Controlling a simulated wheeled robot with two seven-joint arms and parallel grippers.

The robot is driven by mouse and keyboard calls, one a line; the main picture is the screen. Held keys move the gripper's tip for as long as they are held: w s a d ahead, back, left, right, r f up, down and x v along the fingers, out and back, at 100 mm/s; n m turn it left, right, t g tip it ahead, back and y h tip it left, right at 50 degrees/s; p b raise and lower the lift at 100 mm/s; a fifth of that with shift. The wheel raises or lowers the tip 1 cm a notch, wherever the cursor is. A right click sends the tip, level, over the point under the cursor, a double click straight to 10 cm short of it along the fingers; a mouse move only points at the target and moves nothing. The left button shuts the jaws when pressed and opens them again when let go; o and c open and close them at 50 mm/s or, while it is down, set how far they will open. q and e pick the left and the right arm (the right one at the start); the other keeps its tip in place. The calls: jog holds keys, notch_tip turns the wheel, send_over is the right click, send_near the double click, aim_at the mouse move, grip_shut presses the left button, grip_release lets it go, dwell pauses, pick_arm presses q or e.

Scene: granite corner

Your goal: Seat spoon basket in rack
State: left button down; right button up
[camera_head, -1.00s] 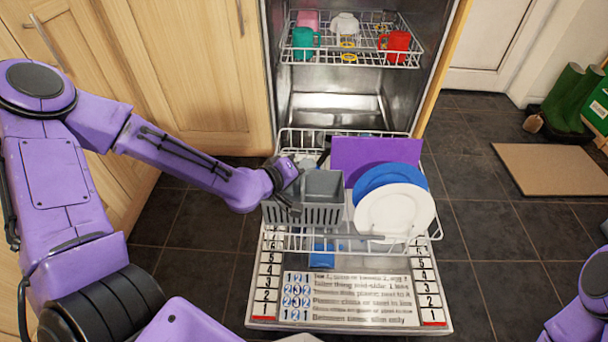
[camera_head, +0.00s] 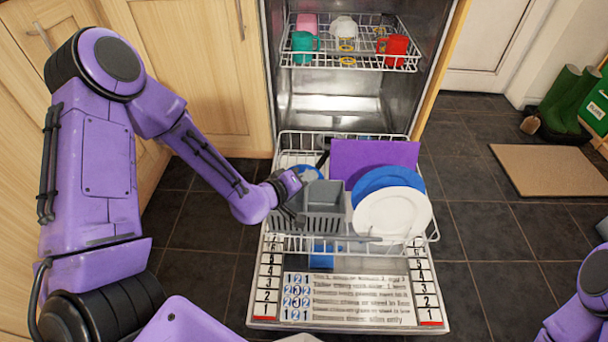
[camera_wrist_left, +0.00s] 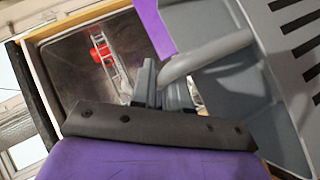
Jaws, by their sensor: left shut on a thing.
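The grey spoon basket (camera_head: 324,222) is at the left part of the pulled-out lower dishwasher rack (camera_head: 432,238), beside the plates. It looks roughly upright; I cannot tell if its base rests on the rack wires. My left gripper (camera_head: 306,178) is at its upper left side, shut on its handle. In the left wrist view the grey handle (camera_wrist_left: 205,55) runs into the fingers (camera_wrist_left: 163,88), and the slotted basket wall (camera_wrist_left: 292,45) fills the right. Only part of my right arm shows at the lower right; its gripper is out of view.
A purple board (camera_head: 375,153), a blue plate (camera_head: 384,178) and a white plate (camera_head: 392,214) stand right of the basket. The upper rack (camera_head: 350,62) holds cups, including a red mug (camera_head: 393,46). The open door (camera_head: 345,300) carries a printed panel.

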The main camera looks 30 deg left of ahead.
pick_arm(q)
notch_tip(320, 180, down, 6)
jog(key=b, duration=0.4)
jog(key=shift+r, duration=0.1)
dwell(1.8)
jog(key=shift+f+b, duration=1.35)
jog(key=shift+f, duration=0.7)
jog(key=c, duration=1)
grip_release()
jog(key=shift+c, duration=0.2)
